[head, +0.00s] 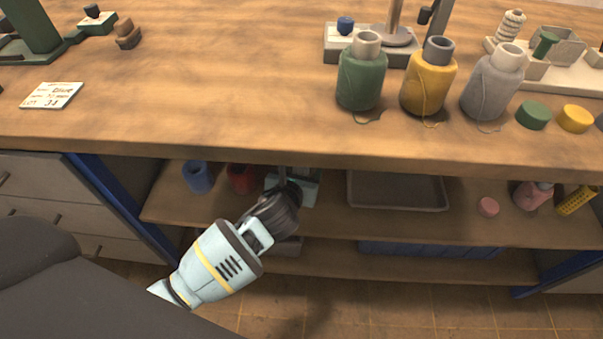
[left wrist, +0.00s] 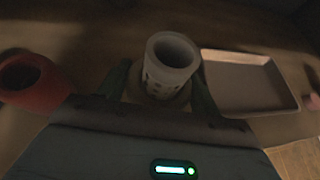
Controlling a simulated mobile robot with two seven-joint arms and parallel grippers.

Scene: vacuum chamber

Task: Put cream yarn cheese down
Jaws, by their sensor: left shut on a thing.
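The cream yarn cheese (left wrist: 163,80) shows in the left wrist view as a pale, perforated, open-topped tube. It stands upright between the dark green fingers of my left gripper (left wrist: 161,92), which is shut on it. In the head view my left gripper (head: 290,187) reaches under the worktop to the upper wooden shelf (head: 330,225). The cheese is hidden or too small to tell there, behind the arm and the worktop edge. Whether its base touches the shelf cannot be told. My right gripper is not in view.
On the shelf, a red yarn cheese (head: 241,178) and a blue one (head: 197,177) stand left of my gripper. A shallow grey tray (head: 398,207) lies to its right, close by in the left wrist view (left wrist: 250,108). The worktop edge (head: 300,150) overhangs the shelf.

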